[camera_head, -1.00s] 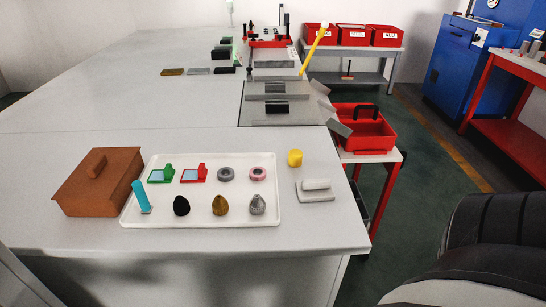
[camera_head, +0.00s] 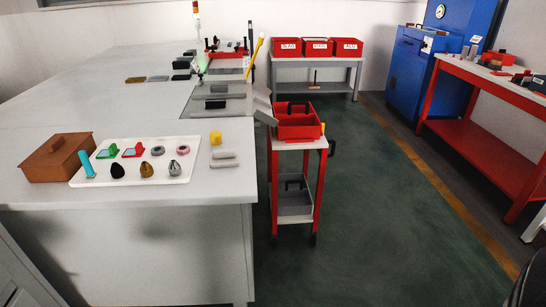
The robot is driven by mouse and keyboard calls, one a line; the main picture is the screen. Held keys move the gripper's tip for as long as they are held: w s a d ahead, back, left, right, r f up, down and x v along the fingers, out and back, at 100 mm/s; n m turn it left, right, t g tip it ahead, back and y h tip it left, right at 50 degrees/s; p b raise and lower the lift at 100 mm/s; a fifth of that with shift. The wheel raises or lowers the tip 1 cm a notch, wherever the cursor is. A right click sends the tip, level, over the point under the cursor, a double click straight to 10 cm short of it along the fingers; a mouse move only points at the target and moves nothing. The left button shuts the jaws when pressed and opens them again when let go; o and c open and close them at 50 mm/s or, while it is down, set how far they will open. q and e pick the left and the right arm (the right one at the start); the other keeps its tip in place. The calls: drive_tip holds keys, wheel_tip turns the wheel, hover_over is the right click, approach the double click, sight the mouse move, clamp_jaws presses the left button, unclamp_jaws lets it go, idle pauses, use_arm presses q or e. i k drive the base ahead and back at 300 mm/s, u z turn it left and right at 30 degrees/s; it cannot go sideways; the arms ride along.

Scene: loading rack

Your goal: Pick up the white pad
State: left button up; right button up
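The white pad (camera_head: 224,154) is a small pale block with a rounded top part on a flat greyish base (camera_head: 226,163). It lies near the right edge of the near table (camera_head: 185,194), to the right of the white tray (camera_head: 182,180) and just below a yellow cylinder (camera_head: 216,138). Nothing covers it. Neither of my grippers shows in this view.
The tray holds small coloured parts; a brown lidded box (camera_head: 58,157) stands left of it. A red trolley (camera_head: 296,148) with a red bin (camera_head: 297,124) stands right of the table. The green floor right of it is clear. A red bench (camera_head: 490,140) stands far right.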

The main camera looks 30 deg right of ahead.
sight(228, 158)
drive_tip(key=z, duration=1.4)
drive_tip(key=i, duration=0.35)
drive_tip(key=u, duration=0.05)
